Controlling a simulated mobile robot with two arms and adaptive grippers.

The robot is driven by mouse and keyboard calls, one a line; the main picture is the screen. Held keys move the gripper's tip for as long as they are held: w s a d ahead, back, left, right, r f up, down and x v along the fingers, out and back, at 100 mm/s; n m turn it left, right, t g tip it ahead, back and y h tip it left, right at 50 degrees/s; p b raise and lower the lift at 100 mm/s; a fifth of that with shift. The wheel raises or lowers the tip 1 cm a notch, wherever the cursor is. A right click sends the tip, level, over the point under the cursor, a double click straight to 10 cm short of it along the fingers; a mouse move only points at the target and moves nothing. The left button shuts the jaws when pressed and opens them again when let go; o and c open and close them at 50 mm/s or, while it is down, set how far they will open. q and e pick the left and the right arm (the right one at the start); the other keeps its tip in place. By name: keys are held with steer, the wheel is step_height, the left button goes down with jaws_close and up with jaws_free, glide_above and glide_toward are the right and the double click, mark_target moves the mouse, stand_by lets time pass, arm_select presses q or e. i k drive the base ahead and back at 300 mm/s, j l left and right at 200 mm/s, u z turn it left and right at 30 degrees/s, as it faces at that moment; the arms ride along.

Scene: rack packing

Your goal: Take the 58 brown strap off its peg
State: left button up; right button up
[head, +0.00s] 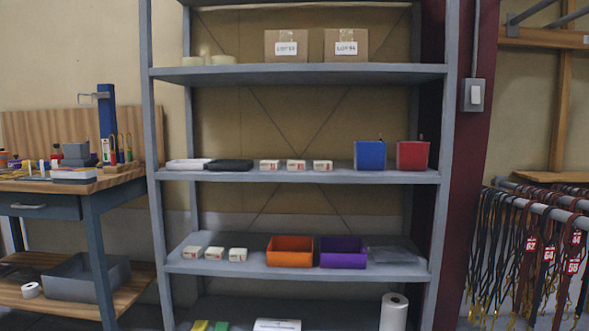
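Many straps hang in a row from a grey rail (545,210) at the right edge of the head view. They look dark, red and brown, with several red number tags among them. One tag (572,266) at the far right looks like 58 or 50, but it is too small to be sure. A brown strap (562,292) hangs by that tag. Which strap belongs to which tag is unclear, and the picture edge cuts the row off. The pegs are too small to make out. Neither of my grippers is in view.
A grey shelf rack (300,75) fills the middle, with boxes, small packs and coloured bins. A workbench (75,184) with tools stands at the left. A dark red post (470,165) with a switch (474,95) stands between the rack and the straps.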

mark_target(572, 264)
steer(key=z, duration=1.45)
